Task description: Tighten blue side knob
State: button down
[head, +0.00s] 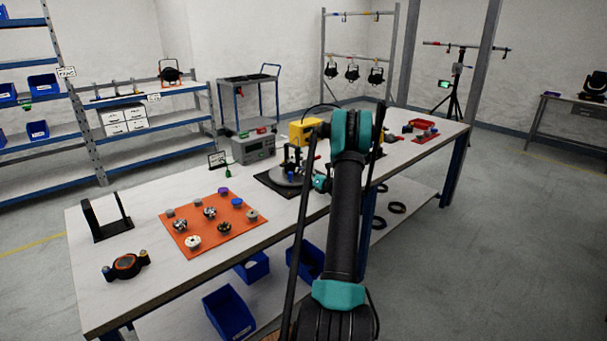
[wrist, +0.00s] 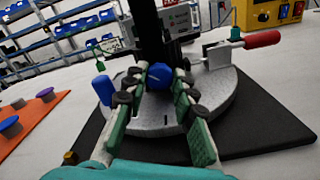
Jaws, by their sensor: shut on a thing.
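A blue knob (wrist: 159,75) sits at the front of a dark upright post in the wrist view. My gripper (wrist: 161,83) is shut on this knob, one green-padded finger on each side. The fingers hide parts of the knob. A grey round plate (wrist: 226,97) lies below and behind it. Another blue handle (wrist: 103,89) stands at the plate's left edge, apart from my fingers. In the head view the grey plate (head: 288,178) shows on the table, and my arm hides the blue knob.
The plate rests on a black mat (wrist: 268,118). A red-handled clamp (wrist: 262,40) is on the plate's right. A yellow box (head: 303,132) and a grey device (head: 253,147) stand behind. An orange mat (head: 221,240) with several small parts lies left on the white table (head: 155,292).

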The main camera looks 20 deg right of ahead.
jog(key=shift+m, duration=1.1)
jog(key=c, duration=1.2)
grip_release()
